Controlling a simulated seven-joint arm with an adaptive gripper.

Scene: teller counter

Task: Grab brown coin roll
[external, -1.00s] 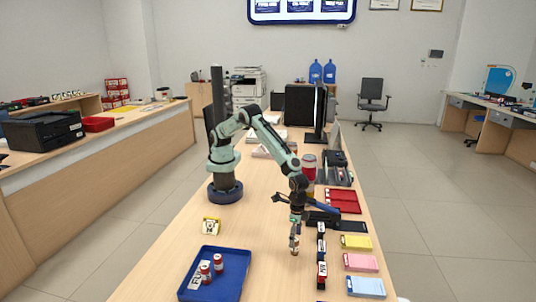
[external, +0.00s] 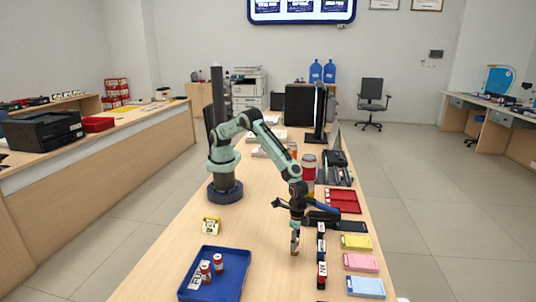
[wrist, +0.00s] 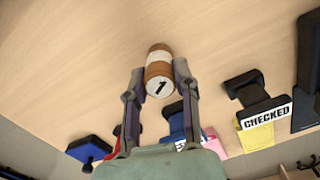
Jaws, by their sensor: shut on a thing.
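The brown coin roll (wrist: 159,66) is a short cylinder with brown and white bands and a dark mark on its white end. In the wrist view my gripper (wrist: 159,72) has one finger on each side of it and is shut on it. In the external view my gripper (external: 295,238) points down over the counter, and the roll (external: 294,249) shows small between the fingertips. I cannot tell whether the roll touches the counter.
A blue tray (external: 236,290) with red-and-white rolls (external: 218,263) sits left. A stamp row (external: 321,272) stands close right of my gripper, beside yellow (external: 356,242), pink (external: 361,263) and blue (external: 366,287) pads. The counter between tray and gripper is clear.

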